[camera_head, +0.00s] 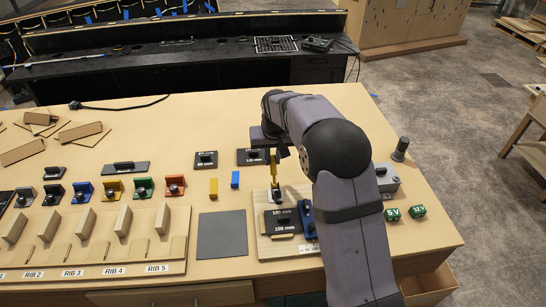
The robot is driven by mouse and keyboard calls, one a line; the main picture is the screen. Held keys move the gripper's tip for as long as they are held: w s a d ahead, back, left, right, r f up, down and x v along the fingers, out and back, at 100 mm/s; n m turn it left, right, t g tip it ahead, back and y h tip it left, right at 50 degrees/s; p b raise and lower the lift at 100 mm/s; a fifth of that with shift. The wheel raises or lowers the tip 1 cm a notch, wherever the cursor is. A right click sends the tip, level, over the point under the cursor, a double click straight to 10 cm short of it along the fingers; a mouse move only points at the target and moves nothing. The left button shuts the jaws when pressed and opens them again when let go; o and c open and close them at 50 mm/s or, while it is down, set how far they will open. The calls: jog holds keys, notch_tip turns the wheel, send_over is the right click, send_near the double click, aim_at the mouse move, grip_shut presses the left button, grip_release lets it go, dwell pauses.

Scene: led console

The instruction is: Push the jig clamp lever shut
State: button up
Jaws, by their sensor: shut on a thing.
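The jig (264,245) is a light wooden board near the right front of the table. It holds dark blocks marked 100 mm (284,220) and a blue piece (308,222). The clamp lever (274,170) has a yellow handle and stands about upright on a small metal base at the back of the jig. My gripper (272,150) is at the top of the yellow handle and shut on it. The fingertips are small and partly hidden by my arm, which also covers the jig's right side.
Left of the jig lie a grey plate (222,234), a yellow block (213,188) and a blue block (235,179). A rib rack (110,270) and several coloured clips fill the left.

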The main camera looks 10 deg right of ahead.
jog(key=shift+f, duration=0.15)
jog(key=shift+w+f, duration=0.45)
jog(key=shift+f, duration=0.2)
dwell(0.4)
jog(key=shift+w+f, duration=0.3)
jog(key=shift+f, duration=0.3)
jog(key=shift+f, duration=0.1)
jog(key=shift+w+f+b, duration=0.15)
jog(key=shift+f+b, duration=0.3)
jog(key=shift+f, duration=0.1)
jog(key=o, duration=1.5)
